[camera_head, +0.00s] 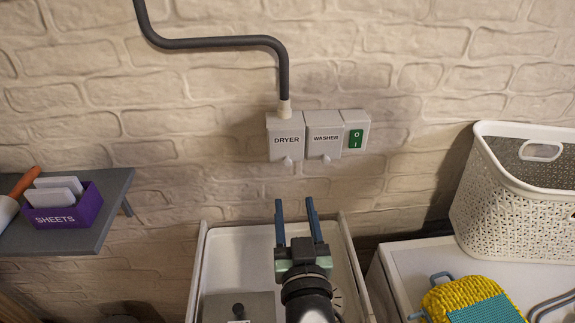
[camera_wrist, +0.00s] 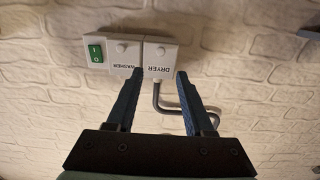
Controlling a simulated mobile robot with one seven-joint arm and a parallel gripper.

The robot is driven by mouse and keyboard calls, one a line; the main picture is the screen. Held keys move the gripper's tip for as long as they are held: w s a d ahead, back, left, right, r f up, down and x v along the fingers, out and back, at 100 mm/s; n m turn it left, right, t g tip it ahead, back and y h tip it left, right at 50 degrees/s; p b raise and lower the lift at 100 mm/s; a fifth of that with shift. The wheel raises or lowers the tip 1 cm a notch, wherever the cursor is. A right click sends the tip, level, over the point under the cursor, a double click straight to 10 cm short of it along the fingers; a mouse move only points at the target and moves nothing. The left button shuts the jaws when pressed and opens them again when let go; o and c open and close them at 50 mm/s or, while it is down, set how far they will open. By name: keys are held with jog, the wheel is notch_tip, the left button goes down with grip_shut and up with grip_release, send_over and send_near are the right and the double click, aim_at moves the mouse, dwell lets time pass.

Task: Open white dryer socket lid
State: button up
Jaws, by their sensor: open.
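The white dryer socket lid (camera_head: 286,138) is on the brick wall, marked DRYER, with a small tab at its bottom edge. It looks closed. The lid also shows upside down in the wrist view (camera_wrist: 160,60), between and beyond the fingertips. My gripper (camera_head: 296,205) is open and empty, its two blue fingers pointing up toward the wall below the socket. In the wrist view my gripper (camera_wrist: 160,75) has its fingers on either side of the dryer lid in the picture, apart from it.
Beside the dryer lid are the washer lid (camera_head: 324,140) and a green switch (camera_head: 355,138). A grey pipe (camera_head: 220,42) enters the dryer socket from above. A shelf (camera_head: 100,215) with a purple box (camera_head: 65,212) is at left; a white basket (camera_head: 510,205) is at right. The wall around the sockets is clear.

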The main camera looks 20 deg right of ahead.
aim_at(288, 164)
jog(key=p+x, duration=0.1)
jog(key=x, duration=1)
jog(key=shift+w, duration=0.35)
grip_shut()
dwell(0.9)
